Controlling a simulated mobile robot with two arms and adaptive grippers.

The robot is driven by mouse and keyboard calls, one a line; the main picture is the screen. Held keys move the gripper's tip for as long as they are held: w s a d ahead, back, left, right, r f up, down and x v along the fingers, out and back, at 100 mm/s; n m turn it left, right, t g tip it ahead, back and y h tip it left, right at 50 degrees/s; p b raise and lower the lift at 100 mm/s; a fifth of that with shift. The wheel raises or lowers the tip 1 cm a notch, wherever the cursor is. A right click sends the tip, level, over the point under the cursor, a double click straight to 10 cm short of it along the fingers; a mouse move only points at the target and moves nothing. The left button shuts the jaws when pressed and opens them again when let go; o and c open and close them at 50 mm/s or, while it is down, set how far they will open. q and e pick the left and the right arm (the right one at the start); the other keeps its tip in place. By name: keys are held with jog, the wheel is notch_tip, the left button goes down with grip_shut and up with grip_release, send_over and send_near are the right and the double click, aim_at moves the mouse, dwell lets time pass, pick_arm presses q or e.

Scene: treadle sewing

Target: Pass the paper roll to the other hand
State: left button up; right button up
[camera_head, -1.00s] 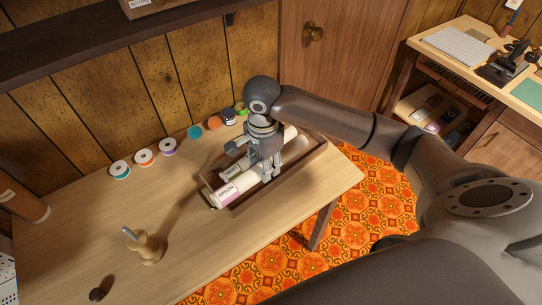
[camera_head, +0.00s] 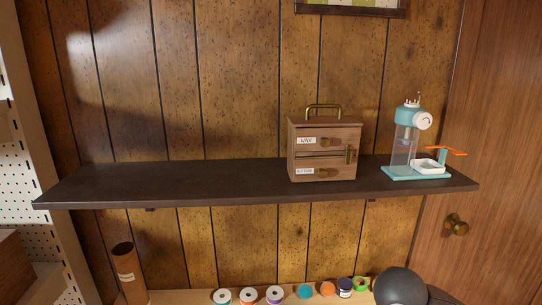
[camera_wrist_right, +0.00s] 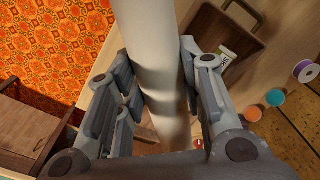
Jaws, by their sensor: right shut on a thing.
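The paper roll (camera_wrist_right: 158,75) is a long white cylinder in the right wrist view. It runs from the top edge down between the fingers of my right gripper (camera_wrist_right: 156,65). That gripper is shut on the roll, with a finger on each side of it. The roll's lower end is hidden by the gripper, and its upper end is out of frame. The roll is not in the head view, where only a dark rounded part of my right arm shows at the bottom right. My left gripper is in neither view.
The wrist view shows a wooden tray (camera_wrist_right: 242,38) with a labelled item. A dark shelf (camera_head: 180,184) holds a small drawer box (camera_head: 322,150) and a teal-white device (camera_head: 405,145). Below are a brown tube (camera_head: 129,275) and several thread spools (camera_head: 248,296) along the table's back.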

jog(key=n, duration=0.1)
jog(key=s+r+n, duration=0.1)
jog(key=n, duration=0.1)
jog(key=r+n, duration=0.1)
jog(key=n, duration=0.1)
jog(key=shift+s+d+r, duration=0.15)
jog(key=shift+s+d, duration=0.1)
jog(key=shift+s, duration=0.15)
jog(key=shift+s+d+r+n, duration=0.1)
jog(key=shift+s+r+n, duration=0.15)
jog(key=shift+n, duration=0.45)
jog(key=shift+s+r+n, duration=0.15)
jog(key=shift+s+n, duration=0.05)
jog(key=shift+n, duration=0.5)
